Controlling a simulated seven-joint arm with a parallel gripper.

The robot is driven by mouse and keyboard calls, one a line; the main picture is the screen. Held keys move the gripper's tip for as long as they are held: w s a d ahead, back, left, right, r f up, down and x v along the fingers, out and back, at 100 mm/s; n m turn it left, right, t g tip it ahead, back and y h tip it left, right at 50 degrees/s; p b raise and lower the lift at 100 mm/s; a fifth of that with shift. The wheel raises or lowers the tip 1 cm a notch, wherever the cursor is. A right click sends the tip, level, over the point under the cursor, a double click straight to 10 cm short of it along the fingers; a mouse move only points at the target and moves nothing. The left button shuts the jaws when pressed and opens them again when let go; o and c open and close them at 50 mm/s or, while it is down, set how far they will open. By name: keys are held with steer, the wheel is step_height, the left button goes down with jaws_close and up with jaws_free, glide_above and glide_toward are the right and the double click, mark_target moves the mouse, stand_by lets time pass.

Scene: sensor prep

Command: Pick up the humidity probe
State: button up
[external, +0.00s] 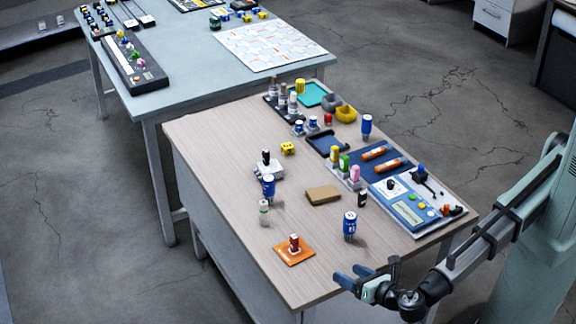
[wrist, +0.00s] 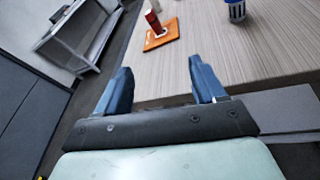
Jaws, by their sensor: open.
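No label marks the humidity probe, and I cannot tell which item it is. Small upright items stand on the wooden table: a blue cylinder with white markings (external: 349,226), another blue cylinder (external: 268,187), a pale vial (external: 264,212), a small black-topped item (external: 362,198) and a third blue cylinder (external: 366,126). A red-and-white item (external: 294,243) stands on an orange pad (external: 283,254). My gripper (external: 351,275) is open and empty off the table's front edge. In the wrist view, its fingers (wrist: 160,66) point toward the table, with the orange pad (wrist: 153,42) beyond.
A tan block (external: 323,195) lies mid-table. A white base with a black knob (external: 268,168) stands behind it to the left. A blue control panel (external: 404,205), blue mat (external: 370,167) and trays crowd the right and back. The front-left tabletop is mostly clear.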

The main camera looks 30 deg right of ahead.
mark_target(347, 215)
steer(key=w+d+t+h, duration=0.1)
steer(key=d, duration=0.2)
steer(key=w+d+t+h, duration=0.1)
steer(key=w+d, duration=0.1)
steer(key=d, duration=0.1)
steer(key=w+d+r+n+h, duration=0.1)
steer(key=d, duration=0.3)
steer(key=shift+w+t, duration=0.3)
steer(key=shift+t, duration=0.1)
steer(key=shift+w+d+h, duration=0.25)
steer(key=shift+h, duration=0.15)
steer(key=w, duration=0.8)
steer(key=shift+w, duration=0.1)
steer(key=shift+w+d+r, duration=0.1)
steer(key=shift+w+r, duration=0.05)
steer(key=shift+w, duration=1.2)
steer(key=shift+w+r, duration=0.1)
steer(key=shift+w, duration=1.25)
steer(key=shift+c, duration=0.3)
jaws_close()
